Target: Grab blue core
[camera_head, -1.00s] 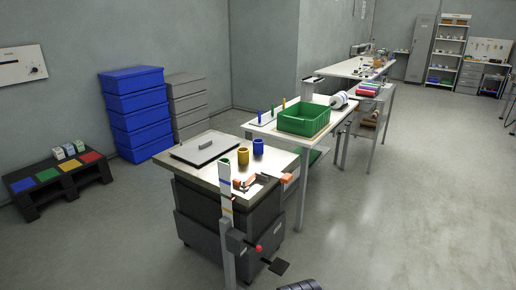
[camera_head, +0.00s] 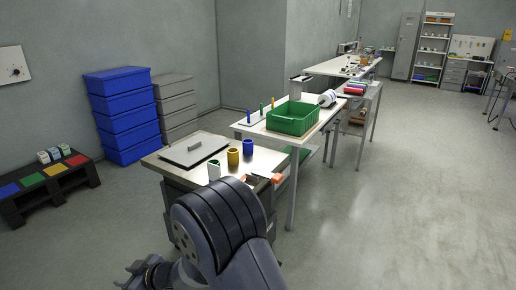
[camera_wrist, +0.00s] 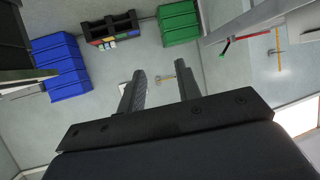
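A blue hollow cylinder (camera_head: 248,147), which looks like the blue core, stands upright at the back of the near bench (camera_head: 159,164). A yellow cylinder (camera_head: 233,156) and a white-and-green one (camera_head: 214,170) stand in a row in front of it. My gripper (camera_head: 150,270) is at the lower left of the head view, low and well apart from the cylinders. In the wrist view its two fingers (camera_wrist: 160,68) are spread with nothing between them. The wrist view shows no blue core.
A grey plate with a handle (camera_head: 194,149) and an orange-ended item (camera_head: 278,178) lie on the near bench. Beyond it, a white table (camera_head: 246,129) holds a green bin (camera_head: 293,118) and thin coloured pegs. Blue crates (camera_head: 124,115) stand at left. The right-hand floor is clear.

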